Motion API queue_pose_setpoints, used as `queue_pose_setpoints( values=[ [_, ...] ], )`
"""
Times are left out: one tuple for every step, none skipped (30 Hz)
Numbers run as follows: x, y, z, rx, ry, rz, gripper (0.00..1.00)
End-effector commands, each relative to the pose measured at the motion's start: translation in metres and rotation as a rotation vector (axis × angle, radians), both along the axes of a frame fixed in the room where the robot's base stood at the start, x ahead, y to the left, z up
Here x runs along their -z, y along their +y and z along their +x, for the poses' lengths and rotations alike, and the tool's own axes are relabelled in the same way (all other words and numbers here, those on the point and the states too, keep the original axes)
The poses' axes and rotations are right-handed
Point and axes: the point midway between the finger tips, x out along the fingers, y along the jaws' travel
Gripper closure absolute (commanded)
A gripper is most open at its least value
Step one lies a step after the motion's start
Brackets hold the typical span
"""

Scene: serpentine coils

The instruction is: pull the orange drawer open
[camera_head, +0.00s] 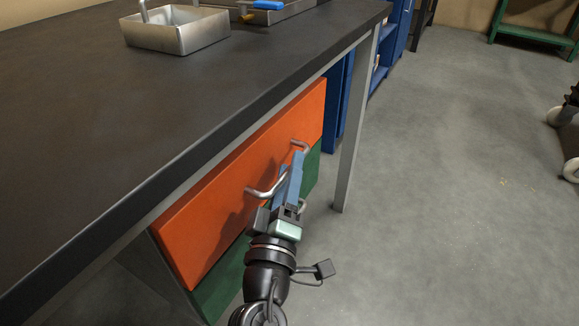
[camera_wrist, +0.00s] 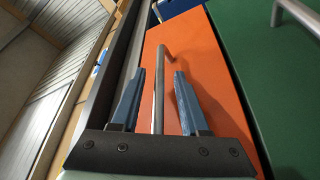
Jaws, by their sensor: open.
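The orange drawer (camera_head: 205,215) is the upper drawer under the dark bench top, and its front looks shut. Its metal bar handle (camera_head: 262,192) runs along the front and is partly hidden behind my gripper. My gripper (camera_head: 293,172) is at the handle with its blue fingers open. In the wrist view, the orange front (camera_wrist: 205,75) fills the middle. The handle bar (camera_wrist: 158,92) lies lengthwise between the two open fingers of my gripper (camera_wrist: 159,75), with gaps visible on both sides.
A green drawer (camera_head: 222,290) with its own handle (camera_head: 302,206) sits directly below. The bench top (camera_head: 110,110) overhangs the drawers, and a metal leg (camera_head: 352,140) stands beyond them. A metal bin (camera_head: 178,32) is on top.

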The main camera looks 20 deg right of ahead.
Motion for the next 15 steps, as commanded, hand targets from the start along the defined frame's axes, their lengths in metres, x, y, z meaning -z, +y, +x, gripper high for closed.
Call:
queue_pose_setpoints(
  values=[
    [-0.0013, -0.0020, 0.0027, 0.001, -0.001, 0.000, 0.55],
    [-0.0015, -0.0025, 0.0036, 0.001, -0.001, 0.000, 0.55],
    [-0.0017, -0.0031, 0.0044, 0.001, -0.001, 0.000, 0.55],
    [-0.0017, -0.0033, 0.0049, 0.001, -0.001, 0.000, 0.55],
    [-0.0017, -0.0035, 0.0051, 0.001, -0.001, 0.000, 0.55],
    [-0.0016, -0.0036, 0.0053, 0.000, 0.000, 0.000, 0.55],
    [-0.0015, -0.0035, 0.0054, 0.000, 0.000, 0.000, 0.55],
    [-0.0015, -0.0035, 0.0053, 0.000, 0.000, 0.000, 0.55],
    [-0.0015, -0.0034, 0.0052, 0.000, 0.000, 0.000, 0.55],
    [-0.0015, -0.0034, 0.0052, 0.000, 0.000, 0.000, 0.55],
    [-0.0015, -0.0034, 0.0052, 0.000, 0.000, 0.000, 0.55],
    [-0.0015, -0.0034, 0.0051, 0.000, 0.000, 0.000, 0.59],
    [-0.0015, -0.0033, 0.0052, 0.000, 0.000, 0.000, 0.64],
    [-0.0015, -0.0033, 0.0052, 0.000, 0.000, 0.000, 0.70],
    [-0.0015, -0.0032, 0.0051, 0.000, 0.000, 0.000, 0.77]
  ],
)
